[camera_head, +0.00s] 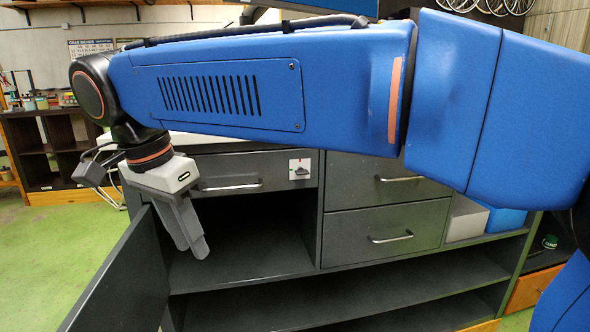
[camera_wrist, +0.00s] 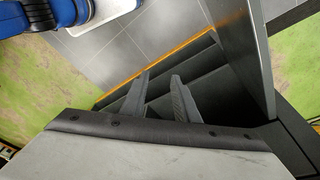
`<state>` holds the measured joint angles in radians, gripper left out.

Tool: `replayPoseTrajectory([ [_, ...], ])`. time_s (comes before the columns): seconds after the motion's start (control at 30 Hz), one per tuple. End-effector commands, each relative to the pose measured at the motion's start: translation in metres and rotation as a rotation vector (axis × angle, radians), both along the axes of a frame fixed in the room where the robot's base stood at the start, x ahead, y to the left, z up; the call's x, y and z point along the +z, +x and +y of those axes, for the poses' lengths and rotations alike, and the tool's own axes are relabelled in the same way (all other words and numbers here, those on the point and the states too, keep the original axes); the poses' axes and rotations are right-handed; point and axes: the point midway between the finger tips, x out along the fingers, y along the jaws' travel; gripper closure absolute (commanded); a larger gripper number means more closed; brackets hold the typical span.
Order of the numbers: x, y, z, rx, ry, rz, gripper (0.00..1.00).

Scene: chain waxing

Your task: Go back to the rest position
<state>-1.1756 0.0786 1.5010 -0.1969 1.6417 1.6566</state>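My gripper (camera_head: 198,250) hangs fingers down at the left of the dark cabinet (camera_head: 335,185), beside the open door (camera_head: 125,280) and in front of the open compartment. In the wrist view, the two grey fingers (camera_wrist: 159,78) stand apart with nothing visible between them. My blue arm stretches across the top of the head view and hides much of the cabinet top. Whether a finger touches the door or cabinet cannot be told.
Closed drawers (camera_head: 386,233) with metal handles are right of the compartment. A white box (camera_head: 466,219) and a blue bin (camera_head: 506,219) sit farther right. A dark shelf unit (camera_head: 50,150) stands at the back left. Green floor (camera_head: 55,235) shows clear at left.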

Motion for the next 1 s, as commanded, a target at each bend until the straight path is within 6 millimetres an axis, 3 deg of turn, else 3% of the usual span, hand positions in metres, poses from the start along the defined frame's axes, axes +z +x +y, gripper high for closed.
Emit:
replayPoseTrajectory([
  [0.03, 0.000, 0.013, -0.021, 0.006, 0.009, 0.005, 0.72],
  [0.2, -0.006, 0.044, -0.085, 0.064, 0.038, 0.020, 0.72],
  [0.43, -0.020, 0.068, -0.171, 0.139, 0.075, 0.020, 0.72],
  [0.67, -0.041, 0.074, -0.253, 0.213, 0.103, 0.001, 0.72],
  [1.0, -0.081, 0.053, -0.359, 0.318, 0.120, -0.059, 0.72],
])
